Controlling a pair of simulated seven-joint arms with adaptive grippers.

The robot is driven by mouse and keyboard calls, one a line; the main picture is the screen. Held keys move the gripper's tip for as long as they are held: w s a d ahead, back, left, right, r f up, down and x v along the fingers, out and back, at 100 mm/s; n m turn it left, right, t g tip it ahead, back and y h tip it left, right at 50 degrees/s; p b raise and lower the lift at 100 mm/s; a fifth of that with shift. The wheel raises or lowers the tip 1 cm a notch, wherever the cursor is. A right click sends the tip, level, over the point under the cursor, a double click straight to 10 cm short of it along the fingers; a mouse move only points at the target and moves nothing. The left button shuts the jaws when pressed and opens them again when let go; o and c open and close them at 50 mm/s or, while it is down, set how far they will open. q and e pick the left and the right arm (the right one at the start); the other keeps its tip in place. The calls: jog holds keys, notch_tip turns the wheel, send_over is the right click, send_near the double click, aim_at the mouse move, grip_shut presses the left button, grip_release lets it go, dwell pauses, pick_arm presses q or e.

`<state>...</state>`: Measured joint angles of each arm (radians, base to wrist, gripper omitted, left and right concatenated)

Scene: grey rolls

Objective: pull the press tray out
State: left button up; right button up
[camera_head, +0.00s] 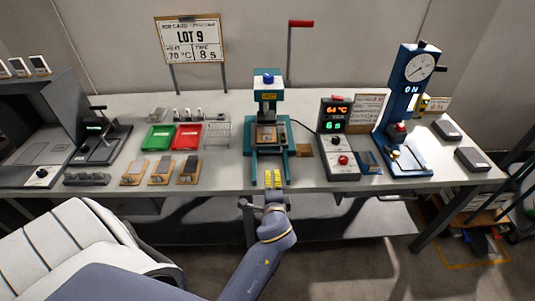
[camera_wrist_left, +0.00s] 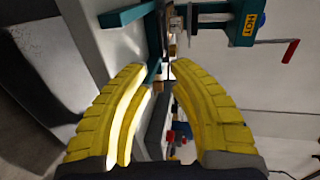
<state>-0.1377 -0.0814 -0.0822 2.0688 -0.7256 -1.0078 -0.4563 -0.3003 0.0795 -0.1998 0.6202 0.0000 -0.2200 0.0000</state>
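The teal press (camera_head: 268,95) stands at the middle of the bench, with a blue knob on top. Its tray (camera_head: 267,134) sits between the teal side rails under the press head, with a brownish plate on it. My left gripper (camera_head: 273,178) is at the front of the press, between the rail ends and in front of the tray. In the left wrist view its yellow fingers (camera_wrist_left: 160,66) are apart at the tips with nothing clearly between them; the press with its HOT label (camera_wrist_left: 249,24) is beyond. The tray's handle cannot be made out. My right gripper is in neither view.
Right of the press are a control box (camera_head: 339,140) and a blue gauge stand (camera_head: 405,110). Left are a green tray (camera_head: 158,138), a red tray (camera_head: 187,136) and several wooden-backed pieces. A red-tipped lever (camera_head: 301,23) rises behind the press.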

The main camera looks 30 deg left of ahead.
aim_at(270, 152)
pick_arm(q)
jog(key=x, duration=1.7)
jog(key=shift+c, duration=0.2)
grip_shut()
